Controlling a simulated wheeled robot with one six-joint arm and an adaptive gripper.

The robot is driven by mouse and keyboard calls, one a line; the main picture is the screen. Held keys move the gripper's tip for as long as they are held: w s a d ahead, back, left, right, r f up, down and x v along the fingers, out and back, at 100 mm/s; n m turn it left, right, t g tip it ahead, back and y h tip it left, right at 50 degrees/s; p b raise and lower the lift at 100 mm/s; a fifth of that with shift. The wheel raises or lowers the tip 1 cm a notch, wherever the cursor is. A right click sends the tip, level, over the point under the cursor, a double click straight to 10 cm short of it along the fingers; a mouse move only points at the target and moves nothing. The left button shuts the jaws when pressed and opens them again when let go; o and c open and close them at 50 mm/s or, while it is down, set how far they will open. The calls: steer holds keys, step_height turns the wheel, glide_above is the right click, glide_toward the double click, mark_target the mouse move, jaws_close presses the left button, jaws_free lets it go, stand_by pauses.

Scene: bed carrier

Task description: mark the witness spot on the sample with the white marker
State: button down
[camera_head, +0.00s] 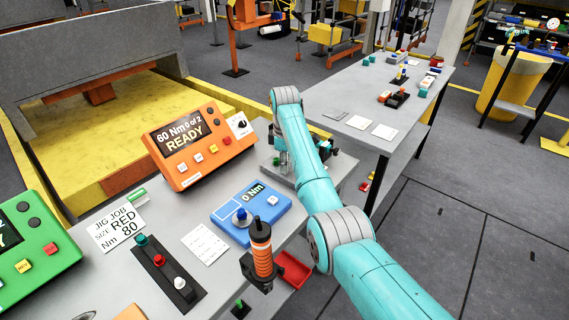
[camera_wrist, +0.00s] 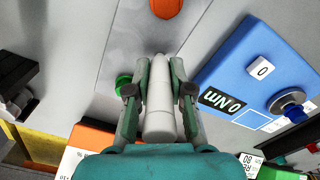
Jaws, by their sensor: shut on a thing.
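My gripper (camera_wrist: 158,92) is shut on the white marker (camera_wrist: 158,125), which lies between its two fingers in the wrist view and points away from the camera. The marker's far end is over a grey plate (camera_wrist: 115,45) on the bench. An orange rounded thing (camera_wrist: 166,7) is cut off by the top edge, beyond the marker. I cannot tell whether it is the sample, and no witness spot is clear. A green round thing (camera_wrist: 123,82) shows beside the left finger. In the head view my arm largely hides the gripper and marker.
A blue torque tester (camera_head: 235,222) reading 0 Nm stands close by on the bench. An orange console (camera_head: 183,178) reads READY. An orange-handled tool (camera_head: 262,252) stands upright at the front, near a red tray (camera_head: 295,270). A socket rack (camera_head: 175,292) and a green console (camera_head: 48,252) are left.

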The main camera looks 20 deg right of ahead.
steer(key=shift+d, duration=0.1)
steer(key=shift+w+d, duration=0.6)
steer(key=shift+d, duration=0.2)
stand_by(0.4)
steer(key=shift+w+d, duration=0.75)
steer(key=shift+d, duration=0.2)
steer(key=shift+s+a, duration=0.75)
steer(key=shift+a, duration=0.2)
steer(key=shift+a, duration=0.1)
steer(key=shift+s+a, duration=0.65)
steer(key=shift+a, duration=0.15)
